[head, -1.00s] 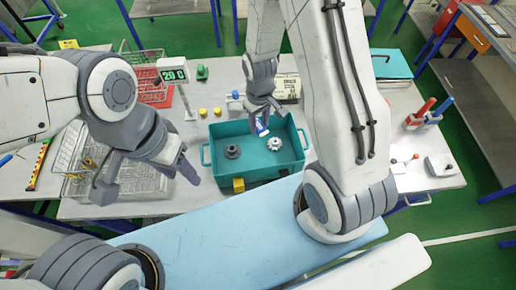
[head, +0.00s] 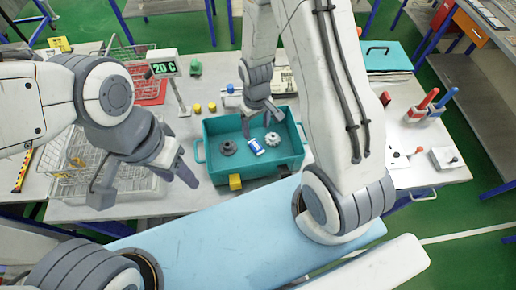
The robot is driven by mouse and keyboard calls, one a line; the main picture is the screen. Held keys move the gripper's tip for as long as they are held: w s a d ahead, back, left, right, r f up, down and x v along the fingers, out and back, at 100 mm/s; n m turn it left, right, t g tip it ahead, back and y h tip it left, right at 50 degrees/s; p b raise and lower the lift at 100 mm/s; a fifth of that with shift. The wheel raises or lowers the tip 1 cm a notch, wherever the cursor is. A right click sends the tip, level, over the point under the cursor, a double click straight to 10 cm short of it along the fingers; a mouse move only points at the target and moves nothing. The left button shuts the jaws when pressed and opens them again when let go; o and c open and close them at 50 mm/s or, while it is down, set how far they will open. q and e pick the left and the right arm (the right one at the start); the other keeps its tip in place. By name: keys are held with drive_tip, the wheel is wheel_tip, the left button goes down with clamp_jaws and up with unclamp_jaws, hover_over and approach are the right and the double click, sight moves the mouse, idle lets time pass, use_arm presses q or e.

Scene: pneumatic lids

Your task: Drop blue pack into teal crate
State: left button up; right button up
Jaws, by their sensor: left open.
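The blue pack (head: 256,147), blue and white, lies in the teal crate (head: 203,138) on the table. It rests between a dark round part (head: 228,147) and a pale gear (head: 273,140). My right gripper (head: 263,123) is above the back part of the crate, its fingers apart and empty, clear of the pack. My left gripper (head: 146,188) is open and empty, left of the crate and over the wire basket's front.
A wire basket (head: 78,165) stands at the left and a display reading 20 (head: 163,68) behind the crate. Small yellow pieces (head: 197,107) sit behind the crate. Red and blue handled devices (head: 428,104) and a teal folder (head: 388,56) are at the right.

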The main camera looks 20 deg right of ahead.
wheel_tip(320, 180, up, 10)
drive_tip(key=b, duration=0.2)
drive_tip(key=shift+r, duration=0.25)
idle(0.6)
drive_tip(key=s+a+n+b, duration=0.2)
drive_tip(key=s+a+b, duration=0.2)
drive_tip(key=s, duration=0.5)
drive_tip(key=s+a+n+y+b, duration=0.1)
drive_tip(key=s+a+n+b, duration=0.1)
drive_tip(key=s+a+b, duration=0.3)
drive_tip(key=s+a, duration=0.3)
drive_tip(key=s, duration=0.1)
drive_tip(key=shift+a+f, duration=0.2)
drive_tip(key=shift+f, duration=0.15)
